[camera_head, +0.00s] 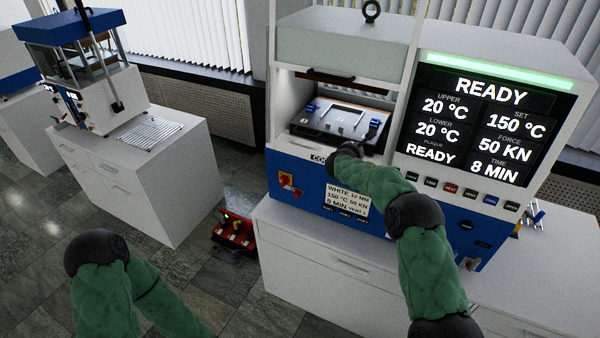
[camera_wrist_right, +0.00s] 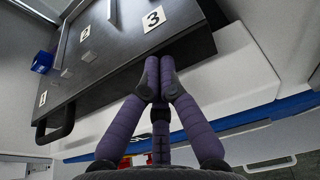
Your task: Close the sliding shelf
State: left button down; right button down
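The sliding shelf (camera_wrist_right: 112,62) is a dark plate in the press opening, with labels 1, 2 and 3 on top. In the head view the shelf (camera_head: 338,121) carries a framed plate and blue clips. In the right wrist view its black bar handle (camera_wrist_right: 55,131) is at the left of its front edge. My right gripper (camera_wrist_right: 159,62) has its purple fingers together, with nothing visible between them. The tips are at the shelf's front edge near label 3; I cannot tell whether they touch. In the head view my right forearm hides part of the press front. My left gripper is out of view.
The press has a display panel (camera_head: 490,123) reading READY and a blue front with a red switch (camera_head: 285,180). It stands on a white cabinet (camera_head: 330,270). A red toolbox (camera_head: 233,236) lies on the floor. Another press (camera_head: 88,70) stands at the left.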

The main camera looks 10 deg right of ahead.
jog(key=shift+w+d+p, duration=0.35)
jog(key=shift+w+d, duration=0.2)
jog(key=shift+w, duration=0.2)
jog(key=shift+w+d+p, duration=0.35)
jog(key=shift+w+d, duration=0.15)
jog(key=shift+w, duration=0.25)
jog(key=shift+s+a+f+b, duration=0.15)
jog(key=shift+s+a+b, duration=0.4)
jog(key=shift+s+b, duration=0.25)
jog(key=shift+s+a+b, duration=0.8)
jog(key=shift+s+b, duration=0.2)
jog(key=shift+s, duration=0.1)
jog(key=s+a+b, duration=0.3)
jog(key=s+a, duration=0.1)
jog(key=s, duration=0.2)
